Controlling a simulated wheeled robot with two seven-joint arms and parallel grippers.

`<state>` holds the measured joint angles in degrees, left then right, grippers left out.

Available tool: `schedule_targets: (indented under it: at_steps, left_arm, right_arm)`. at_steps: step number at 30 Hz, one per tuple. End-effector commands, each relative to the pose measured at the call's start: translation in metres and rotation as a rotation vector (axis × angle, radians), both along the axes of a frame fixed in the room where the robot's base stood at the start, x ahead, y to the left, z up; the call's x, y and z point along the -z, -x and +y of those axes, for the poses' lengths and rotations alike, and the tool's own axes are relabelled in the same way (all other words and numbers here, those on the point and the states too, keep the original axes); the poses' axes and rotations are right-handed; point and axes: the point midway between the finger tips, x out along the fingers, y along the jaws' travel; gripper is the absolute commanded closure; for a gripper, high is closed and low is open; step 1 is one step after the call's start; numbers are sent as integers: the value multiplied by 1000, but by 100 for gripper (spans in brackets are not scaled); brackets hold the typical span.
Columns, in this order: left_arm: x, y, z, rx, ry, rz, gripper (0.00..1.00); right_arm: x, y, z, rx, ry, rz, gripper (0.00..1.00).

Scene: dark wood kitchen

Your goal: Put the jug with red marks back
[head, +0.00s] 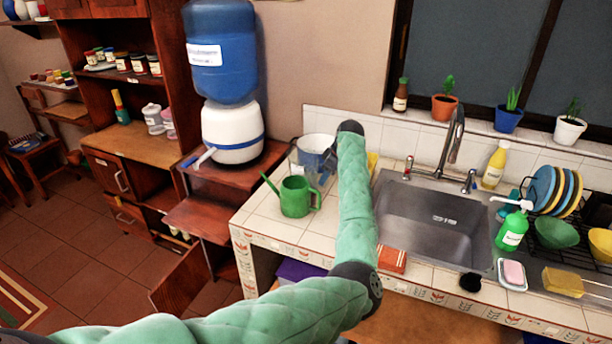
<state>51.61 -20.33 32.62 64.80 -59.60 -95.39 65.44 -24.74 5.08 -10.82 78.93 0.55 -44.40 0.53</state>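A clear jug (305,172) stands on the tiled counter behind the green watering can. Small reddish marks seem to show on its side, too small to read. My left arm reaches over the counter, and its hand bends left at the wrist. My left gripper (317,153) is at the jug, overlapping its upper part. The fingers blend with the jug, so I cannot tell if they are open or shut on it. My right gripper is not in view.
The green watering can (295,196) stands close in front of the jug. A water dispenser (232,130) stands on a wooden stand to the left. The sink (435,222) is right of my arm. A wooden cabinet (135,143) at left has some free shelf room.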

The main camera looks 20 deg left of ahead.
Motion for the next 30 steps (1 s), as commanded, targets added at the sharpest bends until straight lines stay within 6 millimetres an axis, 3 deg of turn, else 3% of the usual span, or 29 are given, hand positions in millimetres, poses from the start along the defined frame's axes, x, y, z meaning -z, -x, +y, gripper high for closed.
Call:
schedule_targets:
  at_steps: [8,13,28,30]
  left_arm:
    - [1,0,1,0,0,-1,66]
    - [1,0,1,0,0,-1,99]
    - [-6,-1,1,1,-1,-2,100]
    - [-12,-1,1,2,-1,-4,100]
  right_arm:
    - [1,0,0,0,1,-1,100]
    - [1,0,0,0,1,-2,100]
    - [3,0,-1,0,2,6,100]
    - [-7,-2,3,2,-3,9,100]
